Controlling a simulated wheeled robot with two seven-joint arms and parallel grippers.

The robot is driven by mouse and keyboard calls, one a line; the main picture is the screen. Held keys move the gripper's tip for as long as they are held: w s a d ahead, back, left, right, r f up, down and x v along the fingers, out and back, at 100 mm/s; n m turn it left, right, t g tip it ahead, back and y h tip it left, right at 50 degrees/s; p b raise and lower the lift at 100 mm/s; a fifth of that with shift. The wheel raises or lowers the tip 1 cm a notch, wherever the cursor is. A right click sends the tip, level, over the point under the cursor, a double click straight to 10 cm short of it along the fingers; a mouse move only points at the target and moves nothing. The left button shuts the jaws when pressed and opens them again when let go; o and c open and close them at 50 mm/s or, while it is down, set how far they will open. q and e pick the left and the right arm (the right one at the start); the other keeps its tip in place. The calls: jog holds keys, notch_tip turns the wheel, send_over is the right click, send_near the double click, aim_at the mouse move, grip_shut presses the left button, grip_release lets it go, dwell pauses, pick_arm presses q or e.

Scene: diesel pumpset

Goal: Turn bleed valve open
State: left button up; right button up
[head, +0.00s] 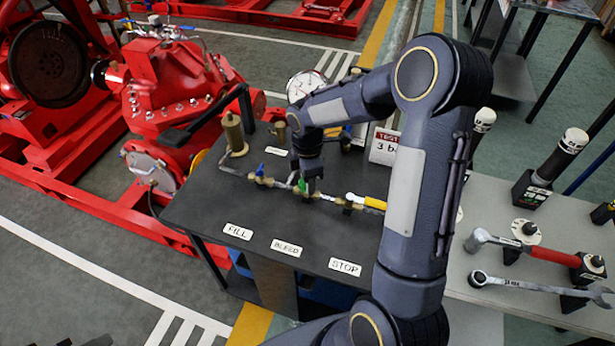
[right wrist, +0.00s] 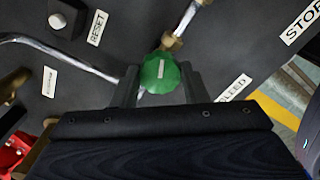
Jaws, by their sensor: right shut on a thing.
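The bleed valve has a green handle (head: 303,187) on a brass fitting in the pipe line across the dark bench. In the right wrist view it shows as a round green knob (right wrist: 160,73) with a pale mark on top. My right gripper (head: 311,180) reaches down onto it from above. In the right wrist view its two fingers (right wrist: 160,84) stand on either side of the knob, shut on it. The BLEED label (head: 286,248) lies in front on the bench top. My left gripper is in neither view.
A blue-handled valve (head: 260,170) sits left on the same pipe, and a yellow-handled valve (head: 366,201) sits right. A brass cylinder (head: 233,132) and a gauge (head: 305,86) stand behind. A side table (head: 480,205) at right holds tools. The bench front is clear apart from labels.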

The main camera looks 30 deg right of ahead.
jog(key=shift+n, duration=0.5)
jog(key=o, duration=1)
jog(key=shift+r, duration=3.95)
jog(key=s+a+r+m+t+y, duration=0.1)
jog(key=s+r+m, duration=0.3)
jog(key=s, duration=0.2)
jog(key=s+a+r+m+t+y, duration=0.1)
jog(key=s+a+r+m+t, duration=0.1)
jog(key=s+r+m, duration=0.3)
jog(key=s+a+m+t, duration=0.1)
jog(key=s+m, duration=0.2)
jog(key=s, duration=0.1)
jog(key=s+a+f+m+y, duration=0.1)
jog(key=s+a+m, duration=0.1)
jog(key=s+m, duration=0.1)
jog(key=s+a+f+m+t, duration=0.1)
jog(key=s+m, duration=0.2)
jog(key=s, duration=0.1)
jog(key=shift+s+a+t+y, duration=0.3)
jog(key=shift+a+y, duration=0.1)
